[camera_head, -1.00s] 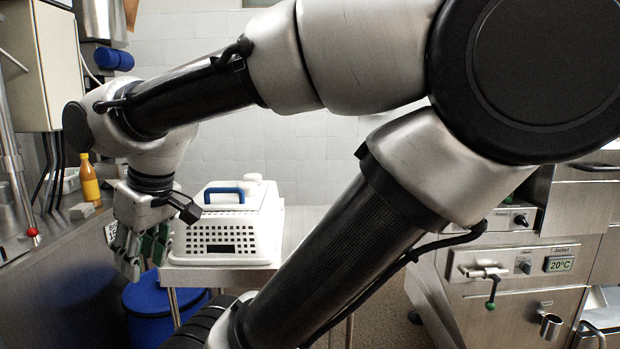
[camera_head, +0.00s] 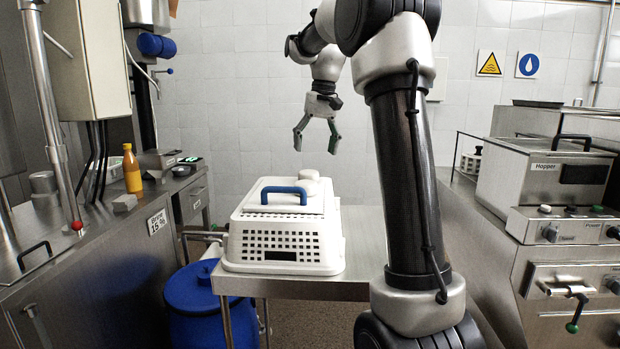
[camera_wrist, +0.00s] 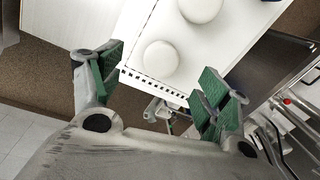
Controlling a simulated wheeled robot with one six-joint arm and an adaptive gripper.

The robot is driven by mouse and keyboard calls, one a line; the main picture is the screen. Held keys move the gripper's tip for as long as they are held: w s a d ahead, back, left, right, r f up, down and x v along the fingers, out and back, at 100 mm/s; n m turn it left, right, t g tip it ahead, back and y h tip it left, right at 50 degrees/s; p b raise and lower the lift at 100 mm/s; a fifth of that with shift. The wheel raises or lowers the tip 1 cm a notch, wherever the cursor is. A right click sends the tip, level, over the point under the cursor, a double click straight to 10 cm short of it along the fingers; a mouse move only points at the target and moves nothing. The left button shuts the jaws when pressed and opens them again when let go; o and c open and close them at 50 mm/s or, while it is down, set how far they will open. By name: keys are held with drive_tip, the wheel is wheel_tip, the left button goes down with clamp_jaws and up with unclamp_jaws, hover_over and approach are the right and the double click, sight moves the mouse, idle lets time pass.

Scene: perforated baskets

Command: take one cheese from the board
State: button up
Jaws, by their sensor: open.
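Two round white cheeses show in the wrist view, a nearer one (camera_wrist: 160,64) and one farther up (camera_wrist: 200,9). They lie on a flat white surface (camera_wrist: 132,42) that I take for the board. In the head view the cheeses (camera_head: 309,176) appear small and close together at the back right top of the white perforated basket (camera_head: 246,254). My gripper (camera_head: 316,140) is open and empty, pointing down above and apart from them. In the wrist view the nearer cheese lies between and beyond my green-padded fingers (camera_wrist: 162,85).
A blue handle (camera_head: 284,192) stands up on the basket's top. The basket rests on a steel table (camera_head: 358,250). A blue barrel (camera_head: 195,300) is below left.

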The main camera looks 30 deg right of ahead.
sight(310, 171)
drive_tip(key=shift+w+f, duration=0.25)
drive_tip(key=shift+f, duration=0.15)
drive_tip(key=f, duration=0.2)
drive_tip(key=a+f, duration=0.1)
drive_tip(key=f, duration=0.4)
drive_tip(key=shift+w+a, duration=0.15)
drive_tip(key=shift+w, duration=0.1)
drive_tip(key=shift+r, duration=0.1)
drive_tip(key=c, duration=1.1)
